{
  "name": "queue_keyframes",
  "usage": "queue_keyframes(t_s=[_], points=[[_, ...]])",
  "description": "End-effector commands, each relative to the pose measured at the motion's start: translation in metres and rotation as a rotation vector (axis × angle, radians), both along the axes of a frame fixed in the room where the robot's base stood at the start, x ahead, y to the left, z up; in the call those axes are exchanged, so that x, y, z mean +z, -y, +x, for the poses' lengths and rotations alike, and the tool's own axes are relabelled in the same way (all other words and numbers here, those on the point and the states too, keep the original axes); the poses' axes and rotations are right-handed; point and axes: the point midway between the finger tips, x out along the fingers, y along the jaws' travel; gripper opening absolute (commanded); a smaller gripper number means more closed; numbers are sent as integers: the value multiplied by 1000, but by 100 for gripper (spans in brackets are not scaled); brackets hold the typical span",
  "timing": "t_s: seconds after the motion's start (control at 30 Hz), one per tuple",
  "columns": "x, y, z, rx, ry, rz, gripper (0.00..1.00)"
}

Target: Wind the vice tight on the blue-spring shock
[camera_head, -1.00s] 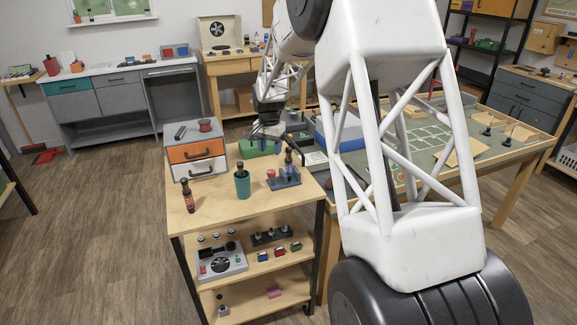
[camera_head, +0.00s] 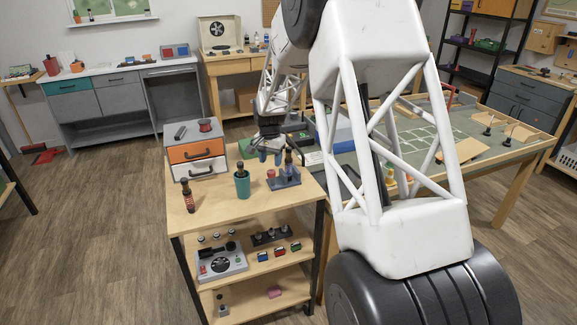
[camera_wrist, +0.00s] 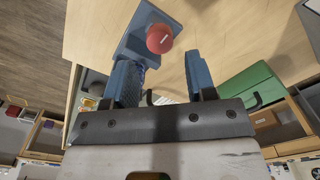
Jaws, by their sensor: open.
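The blue vice (camera_head: 287,181) stands near the right edge of the wooden cart top, with a round red knob (camera_head: 271,173) on its left end. In the wrist view the vice (camera_wrist: 146,15) lies at the top, and its red knob (camera_wrist: 159,40) sits just beyond my fingertips, between their lines. A dark-topped shock (camera_head: 288,158) stands upright at the vice; its spring colour is too small to tell. My gripper (camera_head: 270,158) is open and empty, fingers down, just behind and above the knob. Its two blue fingers (camera_wrist: 162,65) show apart in the wrist view, not visibly touching the knob.
A teal cup (camera_head: 242,186) holding a dark-topped item stands left of the vice. A shock with a reddish spring (camera_head: 188,197) stands further left. A drawer box (camera_head: 197,150) sits at the back left. A green case (camera_wrist: 242,92) lies right of my fingers. The cart's front is clear.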

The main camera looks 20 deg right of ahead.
Motion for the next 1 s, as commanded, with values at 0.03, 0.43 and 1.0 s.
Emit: queue_keyframes(t_s=[0.03, 0.43, 1.0], points=[[-2, 0, 0, 0, 0, 0, 51], [-3, 0, 0, 0, 0, 0, 51], [-19, 0, 0, 0, -1, 0, 51]])
